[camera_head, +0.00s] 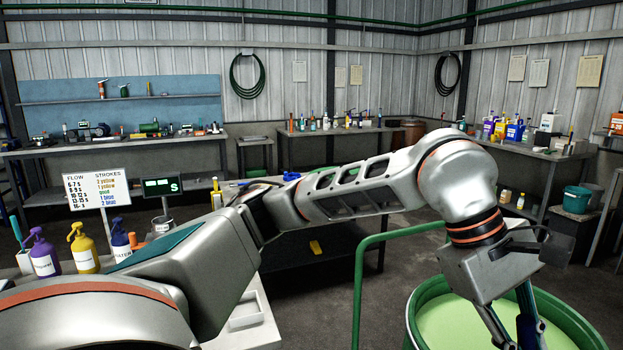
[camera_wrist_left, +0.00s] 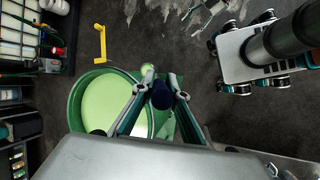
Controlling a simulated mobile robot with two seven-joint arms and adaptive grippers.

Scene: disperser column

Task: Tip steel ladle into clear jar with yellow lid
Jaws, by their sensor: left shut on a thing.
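My left gripper (camera_head: 512,332) is low at the right of the head view, over the green vat (camera_head: 412,318) of pale green liquid. The wrist view shows the left gripper (camera_wrist_left: 160,92) shut on a dark blue handle-like thing (camera_wrist_left: 162,96), beside the vat's opening in the picture. I cannot make out a clear jar with a yellow lid in either view.
Purple (camera_head: 42,256), yellow (camera_head: 82,250) and blue (camera_head: 120,242) pump bottles stand at the left, near a chart board (camera_head: 98,190) and a display (camera_head: 162,187). A green rail (camera_head: 360,290) stands beside the vat. Loaded workbenches line the walls; open floor lies between.

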